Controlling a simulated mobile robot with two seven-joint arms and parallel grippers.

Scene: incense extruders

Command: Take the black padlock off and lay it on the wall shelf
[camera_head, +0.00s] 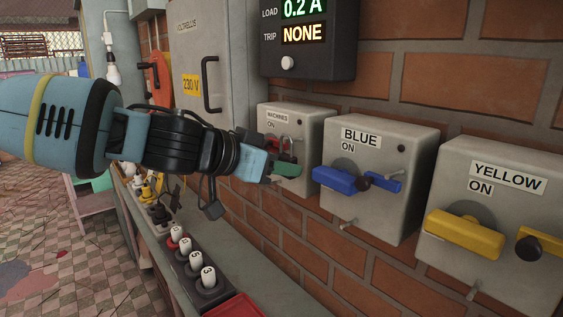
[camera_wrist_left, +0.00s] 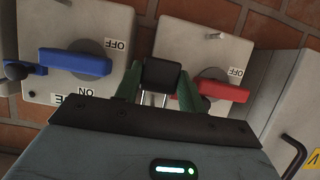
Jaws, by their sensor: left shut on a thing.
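In the wrist view, the black padlock (camera_wrist_left: 161,74) is between the green fingers of my left gripper (camera_wrist_left: 158,88), which is shut on its body. The padlock's silver shackle (camera_wrist_left: 152,98) shows on the side nearer the camera. The red switch handle (camera_wrist_left: 222,91) lies right of the fingers; I cannot tell whether the shackle is clear of it. The padlock's body is mostly hidden there. My right gripper is not in view.
The BLUE box (camera_head: 408,165) and YELLOW box (camera_head: 520,200) stand to the right with protruding handles. A grey ledge (camera_head: 262,270) runs along the brick wall below, carrying black sockets with white plugs (camera_head: 208,277) and a red tray (camera_head: 235,306). A grey cabinet (camera_head: 212,65) stands behind.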

